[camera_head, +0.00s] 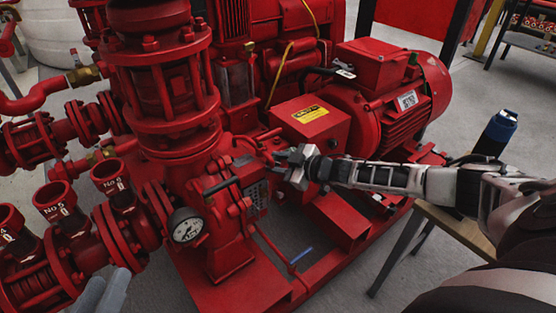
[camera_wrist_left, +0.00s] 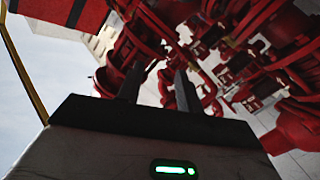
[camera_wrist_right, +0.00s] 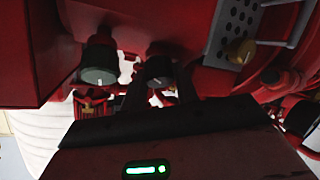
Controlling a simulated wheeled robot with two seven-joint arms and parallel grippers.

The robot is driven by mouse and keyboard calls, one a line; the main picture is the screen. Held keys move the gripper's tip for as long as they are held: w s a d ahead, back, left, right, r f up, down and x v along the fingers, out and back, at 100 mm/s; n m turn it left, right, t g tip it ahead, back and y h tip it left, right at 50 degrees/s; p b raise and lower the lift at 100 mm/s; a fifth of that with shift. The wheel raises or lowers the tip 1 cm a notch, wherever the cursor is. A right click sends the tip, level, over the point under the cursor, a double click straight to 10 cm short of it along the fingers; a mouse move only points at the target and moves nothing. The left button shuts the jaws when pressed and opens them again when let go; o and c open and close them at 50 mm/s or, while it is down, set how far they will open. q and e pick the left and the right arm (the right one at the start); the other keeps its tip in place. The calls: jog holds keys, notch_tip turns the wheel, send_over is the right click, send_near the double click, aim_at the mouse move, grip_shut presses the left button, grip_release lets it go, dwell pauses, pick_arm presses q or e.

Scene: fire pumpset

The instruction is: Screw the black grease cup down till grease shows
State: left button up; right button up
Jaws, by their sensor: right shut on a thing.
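In the right wrist view, a black grease cup (camera_wrist_right: 158,70) with a white mark on its face sits between the two fingers of my right gripper (camera_wrist_right: 160,90). The gripper is shut on it. In the head view my right gripper (camera_head: 282,156) reaches in from the right against the pump's bearing housing; the cup cannot be made out there. My left gripper (camera_head: 108,291) shows as pale grey fingers at the bottom left of the head view. Its fingers are apart and empty in the left wrist view (camera_wrist_left: 158,88). No grease can be made out.
A grey-green-faced cup (camera_wrist_right: 98,66) and a brass cup (camera_wrist_right: 240,51) flank the black one. In the head view, a pressure gauge (camera_head: 187,226), the red motor (camera_head: 400,95) and a wooden table (camera_head: 455,224) surround the arms.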

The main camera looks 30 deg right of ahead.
jog(key=m+h+p, duration=0.1)
jog(key=m+p, duration=0.1)
jog(key=shift+s+a+r+m+t, duration=0.1)
jog(key=shift+m+t, duration=0.3)
jog(key=shift+m+t+h+p, duration=0.4)
jog(key=shift+m+h+p, duration=0.75)
jog(key=shift+m, duration=0.55)
pick_arm(q)
jog(key=shift+s+a+f+m+g+y+p, duration=0.2)
jog(key=shift+a+f+m+g+y, duration=0.2)
jog(key=shift+f+y, duration=0.2)
jog(key=shift+s+a+f+m+g+y+p, duration=0.15)
jog(key=shift+a+f+m+g+y, duration=0.2)
jog(key=shift+f+m+y, duration=0.2)
pick_arm(e)
jog(key=shift+m, duration=0.4)
jog(key=o, duration=0.7)
pick_arm(q)
jog(key=shift+r, duration=0.1)
